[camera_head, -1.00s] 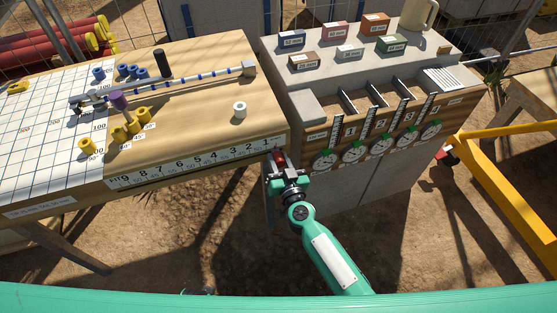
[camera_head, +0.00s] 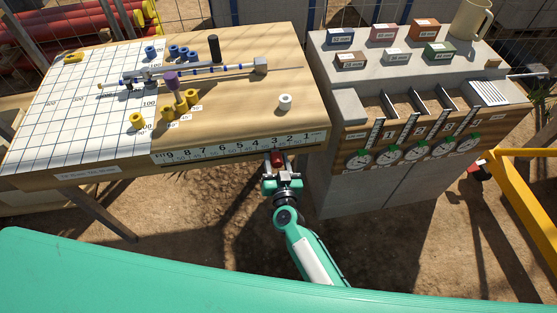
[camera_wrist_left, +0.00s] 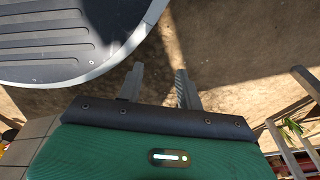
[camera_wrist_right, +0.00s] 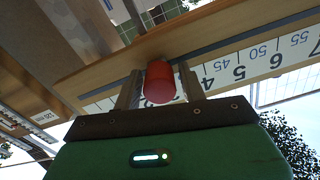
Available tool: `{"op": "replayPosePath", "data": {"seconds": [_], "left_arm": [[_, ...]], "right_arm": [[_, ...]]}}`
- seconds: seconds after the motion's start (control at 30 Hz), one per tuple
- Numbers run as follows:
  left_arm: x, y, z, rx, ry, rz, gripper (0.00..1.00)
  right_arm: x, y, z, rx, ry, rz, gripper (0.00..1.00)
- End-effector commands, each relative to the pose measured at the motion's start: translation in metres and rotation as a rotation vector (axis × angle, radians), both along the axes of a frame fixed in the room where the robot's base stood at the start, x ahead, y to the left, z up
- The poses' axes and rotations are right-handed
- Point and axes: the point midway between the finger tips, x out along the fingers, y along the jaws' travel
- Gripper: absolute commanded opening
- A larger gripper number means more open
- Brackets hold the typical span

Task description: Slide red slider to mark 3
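The red slider (camera_head: 277,157) sits on the front edge of the wooden table, just below the 3 of the number scale (camera_head: 240,146) in the head view. My right gripper (camera_head: 280,168) reaches it from the front. In the right wrist view the red slider (camera_wrist_right: 160,82) is between the two fingers, and the gripper is shut on it. The slider hides part of the scale there, so its exact place against the mark cannot be told. My left gripper (camera_wrist_left: 160,85) is open and empty above bare ground in the left wrist view.
On the table are a white cylinder (camera_head: 285,102), yellow pieces (camera_head: 192,97), a purple piece (camera_head: 171,80) and a black cylinder (camera_head: 214,48). A concrete bench (camera_head: 345,105) with dials stands to the right. The ground before the table is clear.

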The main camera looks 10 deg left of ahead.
Motion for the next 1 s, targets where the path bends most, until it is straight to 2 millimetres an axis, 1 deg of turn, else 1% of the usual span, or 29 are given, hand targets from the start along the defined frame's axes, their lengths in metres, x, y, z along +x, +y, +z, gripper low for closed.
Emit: {"op": "replayPosePath", "data": {"seconds": [0.33, 0.47, 0.57, 0.8, 1.0], "left_arm": [[-0.001, 0.0, 0.0, 0.0, 0.001, -0.001, 0.36], [-0.001, 0.0, 0.001, 0.0, -0.001, -0.001, 0.36], [-0.003, 0.001, 0.0, 0.0, -0.001, -0.001, 0.36], [-0.014, 0.004, -0.008, 0.003, 0.01, -0.002, 0.36], [-0.01, 0.004, -0.008, 0.003, 0.005, -0.002, 0.36]], "right_arm": [[-0.001, -0.001, 0.0, 0.0, 0.0, -0.001, 0.52], [-0.008, -0.003, 0.0, 0.001, 0.001, -0.001, 0.52], [-0.021, -0.007, -0.001, 0.001, 0.003, -0.002, 0.52], [-0.066, -0.022, -0.001, 0.0, 0.003, -0.002, 0.52], [-0.102, -0.033, -0.001, 0.0, 0.003, 0.0, 0.52]]}}
